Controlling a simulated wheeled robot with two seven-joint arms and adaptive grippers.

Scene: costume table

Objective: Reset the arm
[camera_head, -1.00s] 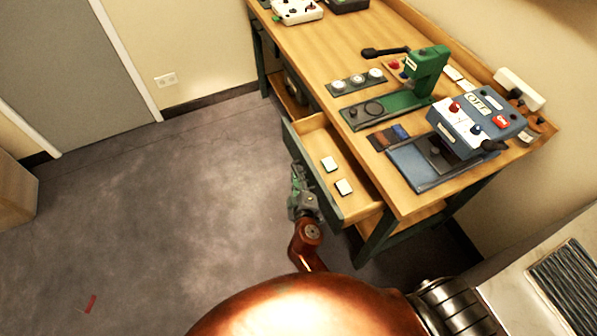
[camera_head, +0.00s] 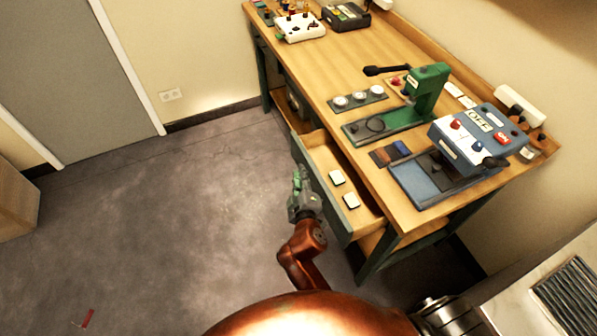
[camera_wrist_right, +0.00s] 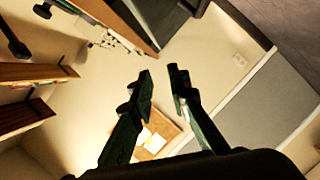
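My right gripper (camera_head: 299,180) is beside the outer face of the open drawer (camera_head: 329,205) in the head view. I cannot tell there whether it touches the drawer front. In the right wrist view its two dark green fingers (camera_wrist_right: 162,73) stand apart with nothing between them, so it is open and empty. My copper-coloured arm runs down from it to the bottom of the picture. My left gripper is not in view.
The drawer holds two white square pieces (camera_head: 337,177). The wooden workbench (camera_head: 345,60) carries a green press (camera_head: 428,90), a blue-grey switch box (camera_head: 470,140) and a strip with three white discs (camera_head: 360,98). The grey floor (camera_head: 170,220) left of the gripper is mostly clear.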

